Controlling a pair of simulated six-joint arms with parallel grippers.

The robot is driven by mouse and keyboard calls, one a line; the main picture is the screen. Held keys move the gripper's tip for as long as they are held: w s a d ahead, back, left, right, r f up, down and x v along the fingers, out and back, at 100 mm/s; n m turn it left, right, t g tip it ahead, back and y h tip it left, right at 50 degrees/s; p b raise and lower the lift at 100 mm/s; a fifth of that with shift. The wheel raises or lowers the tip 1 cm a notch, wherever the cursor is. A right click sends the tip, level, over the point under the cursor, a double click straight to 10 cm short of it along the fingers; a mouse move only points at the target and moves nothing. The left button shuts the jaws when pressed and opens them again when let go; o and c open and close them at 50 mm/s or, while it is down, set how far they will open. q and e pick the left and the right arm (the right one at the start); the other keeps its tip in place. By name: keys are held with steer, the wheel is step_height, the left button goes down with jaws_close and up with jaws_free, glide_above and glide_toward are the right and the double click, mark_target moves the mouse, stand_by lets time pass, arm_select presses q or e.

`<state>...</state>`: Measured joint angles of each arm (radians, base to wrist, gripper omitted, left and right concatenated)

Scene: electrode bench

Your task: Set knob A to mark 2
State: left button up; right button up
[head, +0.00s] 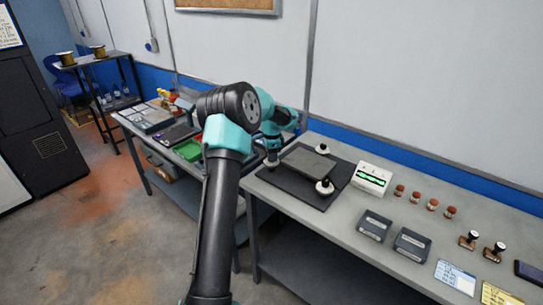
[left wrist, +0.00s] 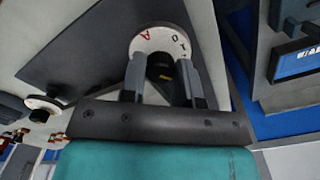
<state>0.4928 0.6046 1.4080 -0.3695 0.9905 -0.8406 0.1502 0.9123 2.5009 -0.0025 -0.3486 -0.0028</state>
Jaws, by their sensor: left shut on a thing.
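Knob A (left wrist: 160,60) is a black knob on a white round dial (left wrist: 160,37) with a red letter A, seen in the left wrist view. Small dark marks stand along the dial's rim, but I cannot read which one the knob points to. My left gripper (left wrist: 164,76) has one finger on each side of the knob and is shut on it. In the head view my left gripper (head: 272,158) is low over the left part of the dark mat (head: 297,192), and knob A is mostly hidden there. My right gripper is not in view.
Two similar knobs on white dials (head: 322,150) (head: 324,187) stand right of the gripper, beside a grey plate (head: 305,163). A white meter with a green display (head: 371,179) stands further right. Two dark grey boxes (head: 375,225) (head: 412,245), several brown-topped pieces and cards lie beyond.

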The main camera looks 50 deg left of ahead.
arm_select(q)
steer(key=shift+n, duration=2.3)
steer(key=o, duration=0.9)
steer(key=shift+r, duration=0.1)
step_height(320, 180, up, 17)
steer(key=shift+r, duration=0.15)
